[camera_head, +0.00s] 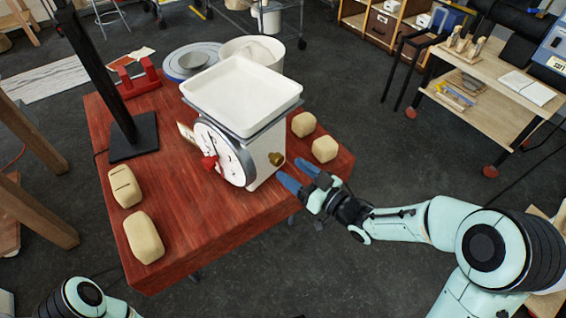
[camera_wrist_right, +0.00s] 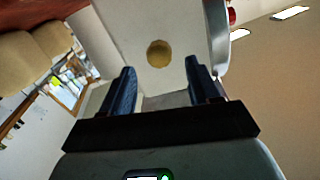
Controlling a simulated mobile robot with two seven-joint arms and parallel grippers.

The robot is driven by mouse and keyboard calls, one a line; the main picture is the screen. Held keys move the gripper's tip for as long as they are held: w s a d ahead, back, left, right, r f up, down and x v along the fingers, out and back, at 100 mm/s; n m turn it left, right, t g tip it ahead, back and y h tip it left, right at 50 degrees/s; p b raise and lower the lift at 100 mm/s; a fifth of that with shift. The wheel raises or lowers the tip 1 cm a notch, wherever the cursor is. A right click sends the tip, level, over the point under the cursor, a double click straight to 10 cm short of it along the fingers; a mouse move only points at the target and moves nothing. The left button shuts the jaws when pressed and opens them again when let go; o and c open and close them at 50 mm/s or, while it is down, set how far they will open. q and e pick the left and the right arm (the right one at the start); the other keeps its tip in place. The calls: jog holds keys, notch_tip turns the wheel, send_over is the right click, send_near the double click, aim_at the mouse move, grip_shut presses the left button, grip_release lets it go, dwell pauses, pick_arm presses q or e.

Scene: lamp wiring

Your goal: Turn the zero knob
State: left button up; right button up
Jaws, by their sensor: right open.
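A white scale with a round dial (camera_head: 226,152) and a white tray (camera_head: 242,95) on top stands on a red wooden table. The brass zero knob (camera_head: 276,159) sticks out of the scale's right side. It also shows in the right wrist view (camera_wrist_right: 160,53), ahead of and between the fingers. My right gripper (camera_head: 301,180) is open, with blue fingers, just to the right of the knob and apart from it. In the right wrist view my gripper (camera_wrist_right: 160,85) is empty. A pale arm part shows at the lower left of the head view, but my left gripper is not visible.
Pale clay blocks lie at the table's front left (camera_head: 144,237) and behind the knob side (camera_head: 324,149). A black stand (camera_head: 134,137) rises on the left. The red table (camera_head: 190,220) is clear in front.

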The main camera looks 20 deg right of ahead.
aim_at(281, 161)
jog(key=shift+x, duration=2.15)
jog(key=c, duration=1)
jog(key=shift+c, duration=0.2)
jog(key=m+p, duration=0.3)
jog(key=m, duration=0.3)
jog(key=shift+p, duration=0.3)
jog(key=m+p, duration=0.2)
jog(key=m, duration=0.2)
jog(key=shift+m+p, duration=0.3)
jog(key=shift+m, duration=0.1)
jog(key=shift+d+m+g+p, duration=0.1)
jog(key=shift+m+g+p, duration=0.2)
jog(key=shift+m+p, duration=1.5)
jog(key=shift+f+m+b, duration=0.1)
jog(key=shift+m+b, duration=0.35)
jog(key=shift+m, duration=0.15)
